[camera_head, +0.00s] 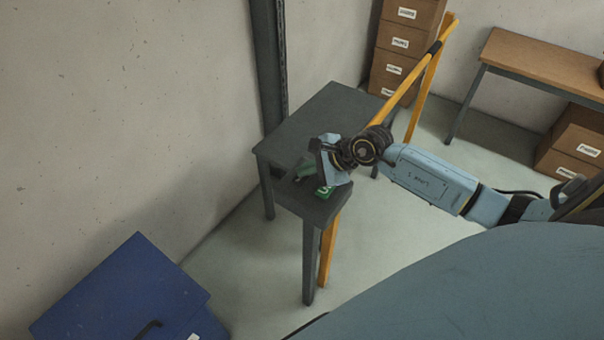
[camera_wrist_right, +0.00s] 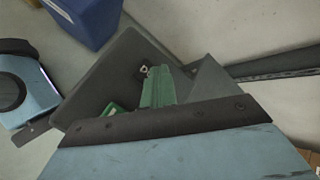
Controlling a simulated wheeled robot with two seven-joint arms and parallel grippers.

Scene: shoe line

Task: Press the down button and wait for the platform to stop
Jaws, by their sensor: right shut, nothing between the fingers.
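A dark grey table (camera_head: 320,112) stands by the wall. A small green piece with a white mark (camera_head: 325,190) is at its near end, partly covered by my right gripper. A green piece also shows in the right wrist view (camera_wrist_right: 112,108), beside a longer green part (camera_wrist_right: 158,88). I cannot tell which of these is the down button. My right gripper (camera_head: 306,172) is shut and empty, low over the near end of the table. I cannot tell whether it touches a button. I cannot make out the platform. My left gripper is not in view.
A blue box (camera_head: 120,290) stands on the floor at lower left. An orange frame (camera_head: 425,85) rises behind my right arm. Pale floor is open right of the table.

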